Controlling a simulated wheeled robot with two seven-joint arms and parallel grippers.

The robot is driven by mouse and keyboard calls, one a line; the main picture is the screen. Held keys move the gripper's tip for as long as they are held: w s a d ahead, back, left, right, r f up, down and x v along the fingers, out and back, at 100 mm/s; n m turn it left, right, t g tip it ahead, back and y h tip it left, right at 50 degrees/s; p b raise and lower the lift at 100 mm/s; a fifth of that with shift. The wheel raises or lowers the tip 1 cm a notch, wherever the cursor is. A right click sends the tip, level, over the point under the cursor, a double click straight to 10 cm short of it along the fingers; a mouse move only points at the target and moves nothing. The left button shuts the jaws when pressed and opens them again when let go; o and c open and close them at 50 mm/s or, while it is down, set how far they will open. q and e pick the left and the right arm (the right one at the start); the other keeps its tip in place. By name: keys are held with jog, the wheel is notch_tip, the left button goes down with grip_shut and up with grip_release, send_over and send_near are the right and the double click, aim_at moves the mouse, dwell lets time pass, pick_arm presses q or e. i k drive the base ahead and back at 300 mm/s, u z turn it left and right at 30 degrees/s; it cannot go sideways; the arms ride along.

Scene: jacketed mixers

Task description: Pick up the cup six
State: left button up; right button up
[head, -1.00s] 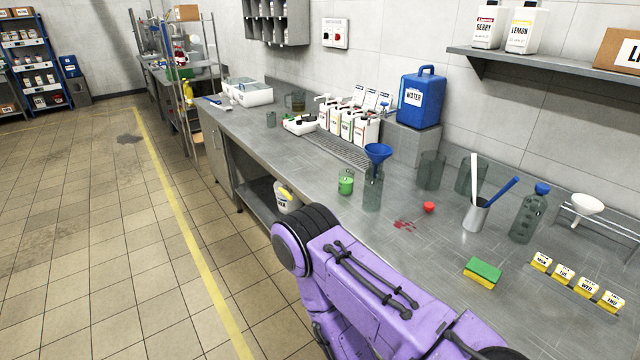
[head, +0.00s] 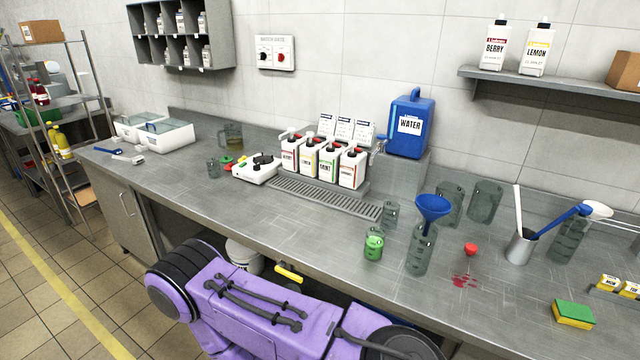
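No cup shows a readable number, so I cannot tell which one is cup six. A small clear cup (head: 390,214) stands by the right end of the drip grate. A small cup with green contents (head: 373,245) stands in front of it. A tall clear vessel (head: 419,255) holds a blue funnel (head: 432,207). Two larger clear vessels, one nearer (head: 450,206) and one farther right (head: 485,200), stand behind. My purple arm crosses the bottom; neither gripper is in view.
The steel counter (head: 330,225) has free room left of the green cup. Syrup bottles (head: 320,160), a blue water jug (head: 408,125) and a white scale (head: 257,168) stand farther back.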

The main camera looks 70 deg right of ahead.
aim_at(374, 244)
jog(key=i, duration=0.45)
jog(key=z, duration=3.3)
